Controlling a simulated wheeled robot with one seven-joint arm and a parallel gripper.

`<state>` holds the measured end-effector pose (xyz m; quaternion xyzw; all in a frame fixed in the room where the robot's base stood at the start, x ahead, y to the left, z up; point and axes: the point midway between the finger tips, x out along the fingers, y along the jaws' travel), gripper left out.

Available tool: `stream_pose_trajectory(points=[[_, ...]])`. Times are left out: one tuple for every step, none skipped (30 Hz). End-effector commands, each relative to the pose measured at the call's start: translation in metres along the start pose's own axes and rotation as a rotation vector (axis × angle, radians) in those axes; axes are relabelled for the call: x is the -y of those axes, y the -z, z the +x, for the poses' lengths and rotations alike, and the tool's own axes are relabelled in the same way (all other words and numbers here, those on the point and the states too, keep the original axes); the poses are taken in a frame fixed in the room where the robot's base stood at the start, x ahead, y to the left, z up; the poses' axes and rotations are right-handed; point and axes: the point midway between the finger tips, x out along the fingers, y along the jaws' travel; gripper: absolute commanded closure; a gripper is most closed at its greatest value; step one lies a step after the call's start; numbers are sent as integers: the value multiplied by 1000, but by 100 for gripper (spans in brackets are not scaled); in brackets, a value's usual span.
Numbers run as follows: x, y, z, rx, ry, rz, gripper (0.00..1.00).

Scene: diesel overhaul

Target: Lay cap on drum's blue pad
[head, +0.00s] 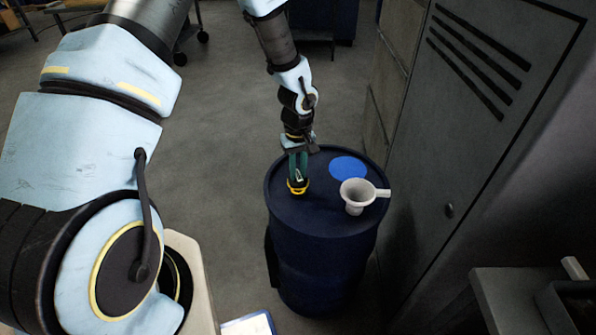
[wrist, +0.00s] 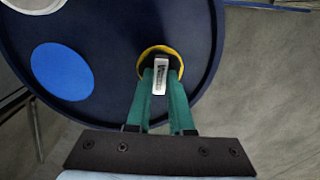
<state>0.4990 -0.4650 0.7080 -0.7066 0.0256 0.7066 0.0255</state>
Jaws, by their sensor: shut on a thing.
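The cap (head: 298,187) is yellow-rimmed with a dark middle and a light grip tab, and it is on or just above the drum's top; I cannot tell which. It also shows in the wrist view (wrist: 174,54). My gripper (head: 299,172), with green fingers (wrist: 161,84), is shut on the cap's tab from above. The blue pad (head: 348,167) is a bare flat disc on top of the dark blue drum (head: 322,262). In the head view it is right of the cap and farther back; in the wrist view the pad (wrist: 63,71) is left of the cap.
A white funnel (head: 357,195) stands on the drum's top, right of the cap and in front of the pad. A grey metal cabinet (head: 470,130) rises close to the drum's right side.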

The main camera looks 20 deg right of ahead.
Motion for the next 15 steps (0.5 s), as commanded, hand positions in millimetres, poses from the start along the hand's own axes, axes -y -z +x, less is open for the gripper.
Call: stream_pose_trajectory(points=[[0, 0, -2, 0, 0, 0, 100], [0, 0, -2, 0, 0, 0, 100], [0, 0, -3, 0, 0, 0, 100], [0, 0, -3, 0, 0, 1, 100], [0, 0, -4, 0, 0, 1, 100], [0, 0, -6, -1, 0, 1, 100], [0, 0, -8, -1, 0, 2, 100], [0, 0, -11, -1, 0, 2, 100], [0, 0, -14, -1, 0, 2, 100], [0, 0, -17, -1, 0, 1, 100], [0, 0, -20, -1, 0, 0, 100], [0, 0, -24, -1, 0, 1, 100], [0, 0, -27, -1, 0, 2, 100], [0, 0, -29, -1, 0, 2, 100], [0, 0, -32, -1, 0, 1, 100]])
